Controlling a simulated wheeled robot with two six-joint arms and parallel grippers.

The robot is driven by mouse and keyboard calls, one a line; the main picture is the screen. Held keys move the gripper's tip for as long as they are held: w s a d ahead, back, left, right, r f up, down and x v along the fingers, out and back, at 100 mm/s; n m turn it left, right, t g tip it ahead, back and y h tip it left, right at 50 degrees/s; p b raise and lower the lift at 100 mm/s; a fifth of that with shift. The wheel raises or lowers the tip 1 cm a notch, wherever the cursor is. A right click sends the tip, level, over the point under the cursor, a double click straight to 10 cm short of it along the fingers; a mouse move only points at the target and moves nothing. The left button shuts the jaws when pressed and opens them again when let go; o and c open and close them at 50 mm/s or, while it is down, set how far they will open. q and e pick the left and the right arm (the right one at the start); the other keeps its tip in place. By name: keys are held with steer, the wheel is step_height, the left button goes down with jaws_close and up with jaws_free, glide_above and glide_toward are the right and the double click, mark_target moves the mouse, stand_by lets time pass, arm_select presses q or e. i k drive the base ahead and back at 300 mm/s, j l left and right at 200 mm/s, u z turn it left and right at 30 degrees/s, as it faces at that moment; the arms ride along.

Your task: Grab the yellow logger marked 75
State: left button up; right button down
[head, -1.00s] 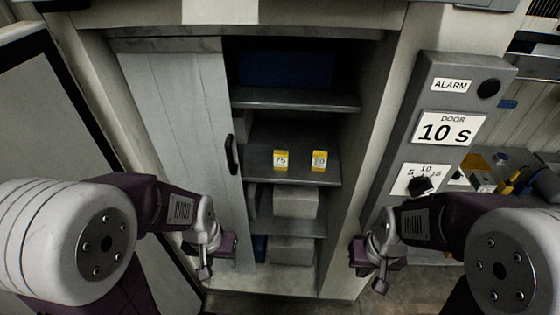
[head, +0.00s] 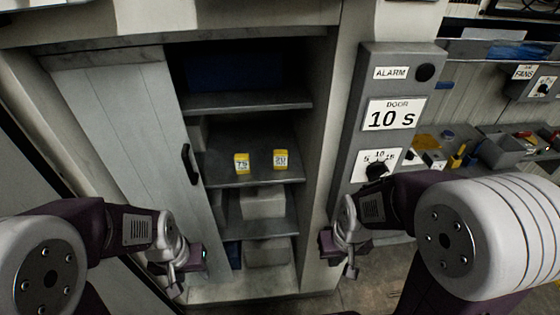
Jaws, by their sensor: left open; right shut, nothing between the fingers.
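The yellow logger marked 75 (head: 241,163) stands on the middle shelf (head: 262,174) of the open cabinet, near the shelf's front edge. A second yellow logger (head: 280,159), its label seeming to read 20, stands to its right, apart from it. My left gripper (head: 190,262) is open and empty, low in front of the cabinet, below and left of the loggers. My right gripper (head: 338,256) is shut and empty, low in front of the cabinet's right side. Neither gripper touches a logger.
The sliding door (head: 125,135) with a black handle (head: 190,164) covers the cabinet's left part. Grey boxes (head: 264,203) sit on the shelf below. A control panel (head: 388,120) reading ALARM and DOOR 10 s stands right of the cabinet. A bench with small items is far right.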

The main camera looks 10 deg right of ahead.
mark_target(243, 163)
steer(key=i+l+u, duration=0.1)
steer(key=u, duration=0.3)
steer(key=i+l+u, duration=0.1)
steer(key=l+u, duration=0.2)
steer(key=u, duration=0.15)
steer(key=l+u, duration=0.2)
steer(key=u, duration=0.2)
steer(key=l+u, duration=0.55)
steer(key=u, duration=0.3)
steer(key=i+l, duration=0.05)
